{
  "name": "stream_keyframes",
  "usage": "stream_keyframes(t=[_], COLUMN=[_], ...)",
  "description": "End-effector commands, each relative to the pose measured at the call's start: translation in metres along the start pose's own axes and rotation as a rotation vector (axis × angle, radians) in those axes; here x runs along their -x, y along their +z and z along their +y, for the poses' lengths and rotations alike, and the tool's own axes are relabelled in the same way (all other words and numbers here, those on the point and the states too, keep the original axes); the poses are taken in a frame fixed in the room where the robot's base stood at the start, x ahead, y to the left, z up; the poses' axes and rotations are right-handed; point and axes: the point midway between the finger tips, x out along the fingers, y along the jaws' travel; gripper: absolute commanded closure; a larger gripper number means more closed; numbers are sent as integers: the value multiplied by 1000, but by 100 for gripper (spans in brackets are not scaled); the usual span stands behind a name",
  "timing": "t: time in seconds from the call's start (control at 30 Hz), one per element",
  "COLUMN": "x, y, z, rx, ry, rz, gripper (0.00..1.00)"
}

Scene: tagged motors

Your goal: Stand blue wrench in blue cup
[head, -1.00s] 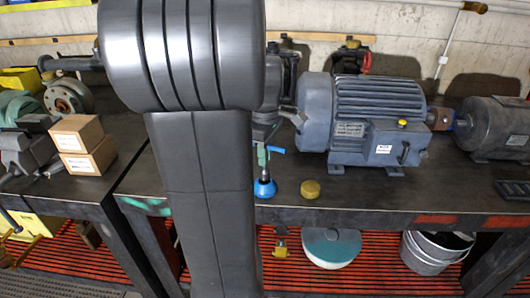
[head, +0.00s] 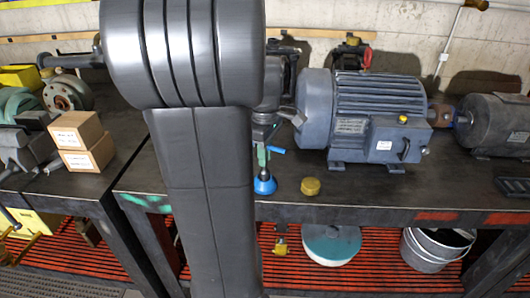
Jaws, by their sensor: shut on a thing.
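My gripper (head: 265,146) is mostly hidden behind my own arm, above the front edge of the bench. It is shut on what looks like the blue wrench (head: 277,150), of which a short blue end shows, sticking out to the right. The blue cup (head: 264,187) appears as a small flared blue shape on the bench directly below my gripper. A thin greyish part reaches down from the gripper to the cup, and my arm hides its left side. I cannot tell whether the wrench is inside the cup or only above it.
A brass cap (head: 310,187) lies just right of the cup. A big blue-grey motor (head: 378,115) stands behind it, coupled to a second motor (head: 497,127). Two cardboard boxes (head: 82,142) stand at left. The bench (head: 390,200) front is clear right of the cap.

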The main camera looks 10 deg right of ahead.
Motion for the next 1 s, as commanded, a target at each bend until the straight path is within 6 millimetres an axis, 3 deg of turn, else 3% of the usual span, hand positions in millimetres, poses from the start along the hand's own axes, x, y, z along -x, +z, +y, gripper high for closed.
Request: stream_keyframes(t=[1.0], x=[-26], y=[0], z=[0], rx=[0], ry=[0], rz=[0], gripper=[100])
